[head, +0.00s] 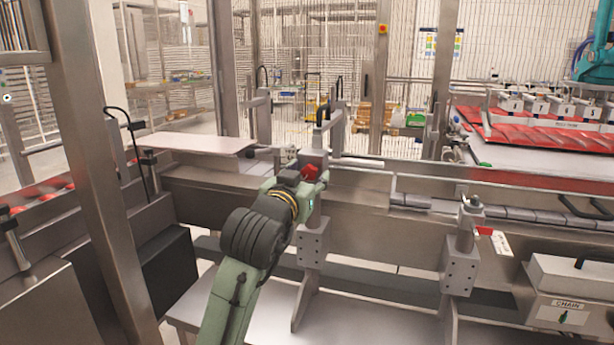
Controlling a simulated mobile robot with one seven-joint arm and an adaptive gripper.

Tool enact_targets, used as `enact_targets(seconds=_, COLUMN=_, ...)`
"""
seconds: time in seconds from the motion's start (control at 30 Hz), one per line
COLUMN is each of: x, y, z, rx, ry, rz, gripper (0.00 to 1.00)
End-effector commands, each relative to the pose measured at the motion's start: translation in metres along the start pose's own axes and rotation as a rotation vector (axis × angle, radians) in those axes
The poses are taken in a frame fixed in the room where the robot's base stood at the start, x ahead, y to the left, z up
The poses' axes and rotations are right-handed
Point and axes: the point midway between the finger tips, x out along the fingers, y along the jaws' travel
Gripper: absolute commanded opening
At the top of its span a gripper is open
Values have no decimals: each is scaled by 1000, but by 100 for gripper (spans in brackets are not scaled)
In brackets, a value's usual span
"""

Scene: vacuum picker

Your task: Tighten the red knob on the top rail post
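My green arm reaches up from the bottom to this post. My gripper (316,180) is right at the red knob and overlaps it in the picture. The gripper and arm hide part of the knob and the post's top. The fingers are too small and covered to tell if they are shut on the knob. A second post (459,265) to the right has a red part (484,231) at its side.
A long steel rail (375,190) runs across behind the posts. A thick steel upright (100,160) stands close at left. A white box marked CHAIN (565,290) is at the lower right.

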Motion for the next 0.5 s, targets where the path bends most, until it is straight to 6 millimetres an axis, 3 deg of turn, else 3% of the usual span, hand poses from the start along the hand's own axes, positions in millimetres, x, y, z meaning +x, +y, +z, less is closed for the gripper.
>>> enact_targets(seconds=0.5, x=0, y=0, z=0, rx=0, ry=0, rz=0, gripper=13)
